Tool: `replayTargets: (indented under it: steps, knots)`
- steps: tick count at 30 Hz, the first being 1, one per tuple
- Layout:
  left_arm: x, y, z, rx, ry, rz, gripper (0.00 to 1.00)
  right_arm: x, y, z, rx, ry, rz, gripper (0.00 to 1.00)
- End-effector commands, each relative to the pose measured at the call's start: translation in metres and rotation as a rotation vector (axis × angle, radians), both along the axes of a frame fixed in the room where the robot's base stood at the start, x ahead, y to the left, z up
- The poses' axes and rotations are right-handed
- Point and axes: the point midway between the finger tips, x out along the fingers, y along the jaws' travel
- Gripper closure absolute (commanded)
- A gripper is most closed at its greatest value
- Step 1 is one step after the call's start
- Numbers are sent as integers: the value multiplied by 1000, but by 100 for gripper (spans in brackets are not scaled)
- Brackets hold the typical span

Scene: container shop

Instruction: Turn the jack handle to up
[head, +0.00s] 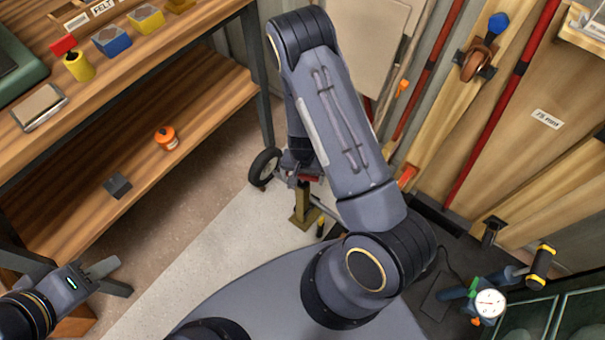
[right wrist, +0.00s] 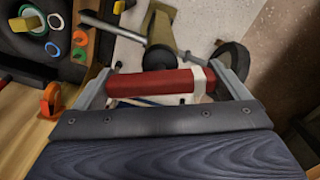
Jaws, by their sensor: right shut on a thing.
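The jack stands on the floor behind my right forearm in the head view. Its olive-yellow post (head: 303,216) and black wheel (head: 264,167) show, and part of its red handle (head: 311,179) shows. In the right wrist view the red handle (right wrist: 150,84) with a white band lies crosswise between the two fingers of my right gripper (right wrist: 165,80), which is shut on it. The jack's post (right wrist: 162,30) and wheel (right wrist: 232,62) are just beyond. My left gripper (head: 112,278) is open and empty at the lower left, far from the jack.
A wooden shelf unit (head: 205,90) stands at the left, with an orange-lidded tin (head: 166,138) on its lower board. Wooden boards and red bars lean at the right. A gauge (head: 489,303) is at the lower right. Pale floor (head: 220,240) is clear in the middle.

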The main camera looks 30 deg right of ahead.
Motion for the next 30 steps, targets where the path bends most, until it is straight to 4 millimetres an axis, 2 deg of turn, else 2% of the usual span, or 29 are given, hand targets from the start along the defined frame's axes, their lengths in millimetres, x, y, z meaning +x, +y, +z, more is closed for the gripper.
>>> replayTargets:
  steps: [30]
  knots:
    - [0,0,29,0,0,0,64,1,-1,2,-1,-3,-969,28]
